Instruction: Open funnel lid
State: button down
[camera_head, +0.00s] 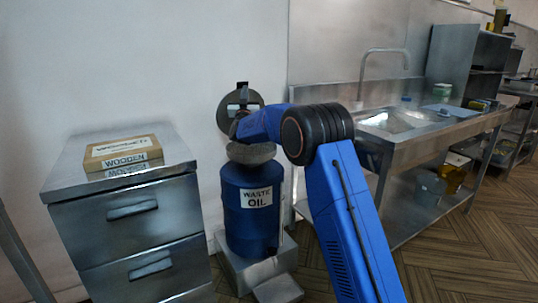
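The blue waste oil drum (251,205) stands upright on a low metal base and carries a white "WASTE OIL" label. A grey round funnel (250,154) sits on top of it. A dark round lid (255,98) stands about upright above the funnel, its face turned toward the camera. My blue arm reaches in from the lower right, and its end is over the funnel in front of the lid. My gripper's fingers are hard to make out against the dark lid. Whether they touch it or are open cannot be seen.
A metal drawer cabinet (135,240) stands left of the drum with a cardboard box (124,154) labelled "WOODEN" on top. A sink counter (422,142) with a tap (385,51) is at the right. The wall is close behind the drum. Open wooden floor (480,245) lies at the lower right.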

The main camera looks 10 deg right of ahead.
jog(key=shift+w+a+r, duration=0.15)
jog(key=shift+w, duration=0.3)
jog(key=shift+w+a+r, duration=0.1)
jog(key=shift+w+r, duration=0.05)
jog(key=shift+w, duration=0.4)
jog(key=s+d, duration=0.3)
jog(key=s, duration=0.6)
jog(key=shift+s, duration=0.3)
